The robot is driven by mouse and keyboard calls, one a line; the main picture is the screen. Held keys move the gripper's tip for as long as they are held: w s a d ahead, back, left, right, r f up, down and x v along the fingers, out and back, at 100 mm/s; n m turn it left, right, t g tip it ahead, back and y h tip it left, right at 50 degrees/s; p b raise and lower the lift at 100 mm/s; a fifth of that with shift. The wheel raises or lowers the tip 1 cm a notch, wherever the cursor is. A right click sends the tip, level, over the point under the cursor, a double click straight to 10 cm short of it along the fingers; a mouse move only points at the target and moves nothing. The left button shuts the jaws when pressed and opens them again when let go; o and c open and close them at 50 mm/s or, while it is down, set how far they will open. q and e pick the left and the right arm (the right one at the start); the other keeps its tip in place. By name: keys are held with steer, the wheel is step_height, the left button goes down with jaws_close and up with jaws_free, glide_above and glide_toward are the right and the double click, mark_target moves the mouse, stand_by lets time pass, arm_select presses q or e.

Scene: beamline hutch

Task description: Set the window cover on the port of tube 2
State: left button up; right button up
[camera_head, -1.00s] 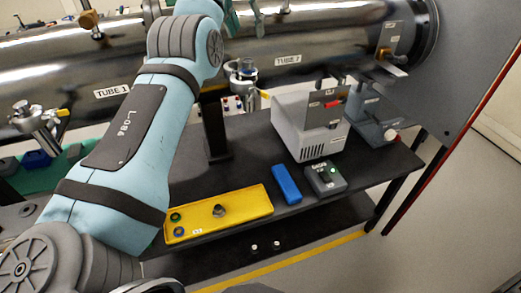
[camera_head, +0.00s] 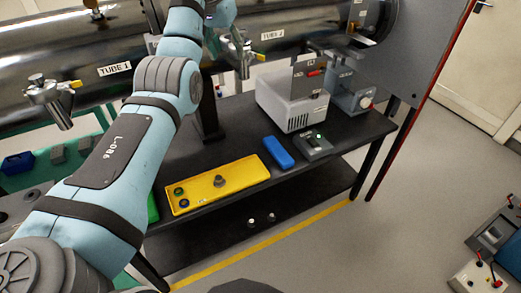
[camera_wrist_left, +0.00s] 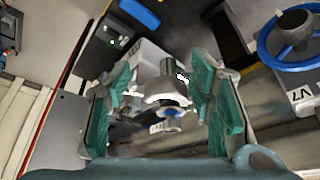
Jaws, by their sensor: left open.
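The port of tube 2 (camera_head: 244,62) hangs below the steel tube 2 (camera_head: 278,45) in the head view, with a yellow-handled valve beside it. In the left wrist view, a metal fitting (camera_wrist_left: 166,92) stands between the spread teal fingers of my left gripper (camera_wrist_left: 160,78); it looks like this port. My left gripper is open; I cannot tell whether it touches the fitting. A grey knobbed piece (camera_head: 219,181) sits on the yellow tray; I cannot tell whether it is the window cover. My right gripper is out of view.
A blue box (camera_head: 278,152), a small grey device (camera_head: 314,146) and a pale instrument (camera_head: 289,100) stand on the dark bench. Tube 1 (camera_head: 90,75) is at left.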

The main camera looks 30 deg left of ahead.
arm_select(q)
steer(key=s+d+f+m+b, duration=0.1)
steer(key=d+f+b, duration=0.35)
steer(key=f, duration=0.85)
steer(key=s+d+f+m+b, duration=0.15)
steer(key=d+f, duration=0.55)
steer(key=f, duration=0.7)
steer(key=w+r+n+t, duration=0.15)
steer(key=w+t, duration=0.25)
steer(key=w, duration=0.4)
step_height(320, 180, down, 7)
steer(key=w+a, duration=0.2)
steer(key=s+f, duration=0.3)
steer(key=f, duration=0.6)
steer(key=s+f, duration=0.3)
steer(key=f, duration=0.6)
steer(key=s+d+f+g, duration=0.1)
steer(key=s+f+g, duration=0.1)
steer(key=s+f, duration=1.1)
steer(key=s+f+g, duration=0.1)
steer(key=s+f, duration=0.9)
steer(key=s, duration=0.7)
steer(key=s+f+g, duration=0.2)
steer(key=s, duration=0.9)
steer(key=s+d+f+g, duration=0.1)
steer(key=s+f+g, duration=0.1)
steer(key=s, duration=1)
steer(key=shift+s+d+f+m, duration=0.15)
steer(key=shift+d+f+m, duration=0.15)
steer(key=shift+m, duration=0.1)
